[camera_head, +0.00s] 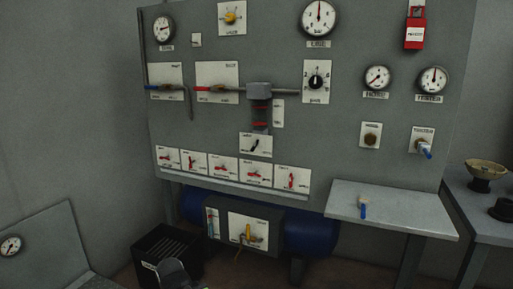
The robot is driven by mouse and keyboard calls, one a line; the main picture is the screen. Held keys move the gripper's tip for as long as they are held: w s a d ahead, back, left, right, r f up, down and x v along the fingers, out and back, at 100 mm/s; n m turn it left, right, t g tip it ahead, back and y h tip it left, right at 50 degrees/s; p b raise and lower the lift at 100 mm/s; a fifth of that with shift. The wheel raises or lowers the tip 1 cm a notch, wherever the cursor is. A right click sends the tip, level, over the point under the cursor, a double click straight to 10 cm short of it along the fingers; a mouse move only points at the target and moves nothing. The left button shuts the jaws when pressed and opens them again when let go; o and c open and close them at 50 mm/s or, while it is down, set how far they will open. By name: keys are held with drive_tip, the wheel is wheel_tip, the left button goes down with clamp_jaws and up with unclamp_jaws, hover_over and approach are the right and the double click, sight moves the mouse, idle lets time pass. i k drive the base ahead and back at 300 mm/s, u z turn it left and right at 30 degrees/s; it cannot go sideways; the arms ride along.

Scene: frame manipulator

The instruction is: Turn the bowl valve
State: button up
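No label that I can read names a bowl valve. On the grey panel there is a valve with a blue handle (154,87) at the upper left and one with a red handle (208,89) beside it. A blue-handled valve (424,149) sticks out at the panel's lower right. Another small blue-handled valve (362,208) is on the grey shelf (398,214). A yellow-handled valve (247,232) is on a white plate low in front of the blue tank. A dark grey part at the bottom edge, left of centre, may be my gripper (175,273); its fingers cannot be made out.
The blue tank (308,232) lies under the panel. A black crate (153,252) stands on the floor at the lower left. A side table at the right bears a bowl-shaped object (487,172). Several gauges and small red-handled switches sit on the panel.

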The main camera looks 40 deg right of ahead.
sight(256, 143)
drive_tip(key=u, duration=0.05)
drive_tip(key=i, duration=1)
drive_tip(key=z, duration=0.05)
